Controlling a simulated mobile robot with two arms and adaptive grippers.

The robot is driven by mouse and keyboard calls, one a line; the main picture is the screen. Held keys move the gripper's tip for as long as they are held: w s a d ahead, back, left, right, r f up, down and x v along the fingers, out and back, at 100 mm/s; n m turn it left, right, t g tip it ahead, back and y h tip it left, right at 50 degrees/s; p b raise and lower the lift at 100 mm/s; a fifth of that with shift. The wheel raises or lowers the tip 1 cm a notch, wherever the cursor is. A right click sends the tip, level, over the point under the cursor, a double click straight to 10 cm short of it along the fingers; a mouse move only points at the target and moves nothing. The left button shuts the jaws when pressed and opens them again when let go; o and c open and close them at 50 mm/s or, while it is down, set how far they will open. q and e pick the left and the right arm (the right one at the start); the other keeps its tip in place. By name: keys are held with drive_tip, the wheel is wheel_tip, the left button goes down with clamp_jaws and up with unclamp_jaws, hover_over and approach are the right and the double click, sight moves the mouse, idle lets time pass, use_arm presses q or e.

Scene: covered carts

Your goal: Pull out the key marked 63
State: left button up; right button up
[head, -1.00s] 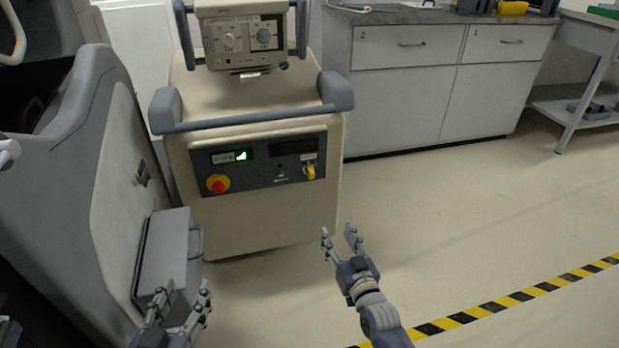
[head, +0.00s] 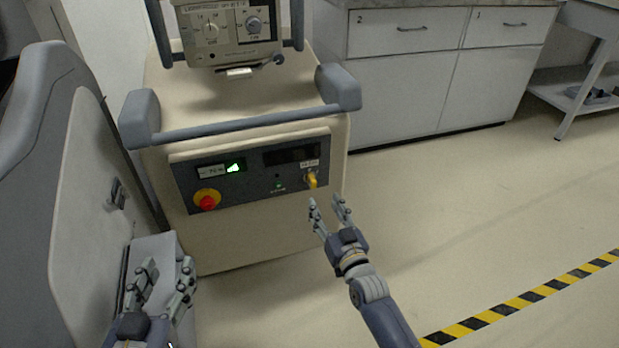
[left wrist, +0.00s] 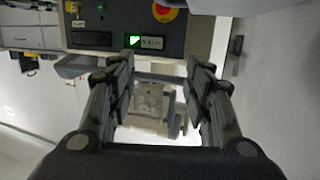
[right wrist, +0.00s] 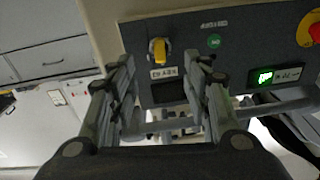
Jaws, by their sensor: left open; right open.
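A yellow key (head: 311,180) sits in the right end of the dark control panel (head: 235,190) on the front of the beige cart, under a small white label. It also shows in the right wrist view (right wrist: 160,50), upside down, beside a label too blurred to read for certain. My right gripper (head: 328,206) is open and empty, just below and right of the key, apart from it. My left gripper (head: 166,274) is open and empty at the lower left, in front of a grey box on the side unit.
A red emergency button (head: 207,201) on a yellow ring is at the panel's left. A grey handle bar (head: 240,126) runs across the cart above the panel. White cabinets (head: 400,95) stand behind at right. The floor to the right is clear, with a striped tape line (head: 530,297).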

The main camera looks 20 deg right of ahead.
sight(314, 186)
drive_tip(key=w+b, duration=0.2)
drive_tip(key=w, duration=0.1)
drive_tip(key=shift+w+a, duration=0.1)
drive_tip(key=shift+w, duration=0.25)
drive_tip(key=w+b, duration=0.1)
drive_tip(key=w, duration=0.1)
drive_tip(key=w+b, duration=0.1)
drive_tip(key=w, duration=0.1)
drive_tip(key=shift+w+a+r, duration=0.1)
drive_tip(key=shift+w+a, duration=0.1)
drive_tip(key=shift+w, duration=0.05)
use_arm(q)
drive_tip(key=s+r+t+h, duration=0.2)
drive_tip(key=r+t, duration=0.3)
drive_tip(key=r, duration=0.3)
drive_tip(key=s+r+t+h, duration=0.2)
drive_tip(key=s+r+t, duration=0.2)
drive_tip(key=r, duration=0.5)
drive_tip(key=shift+d+r+t, duration=0.3)
drive_tip(key=shift+d+t, duration=0.1)
drive_tip(key=shift+t, duration=0.6)
use_arm(e)
drive_tip(key=shift+w, duration=0.35)
use_arm(q)
drive_tip(key=shift+s, duration=0.1)
use_arm(e)
drive_tip(key=shift+r, duration=0.1)
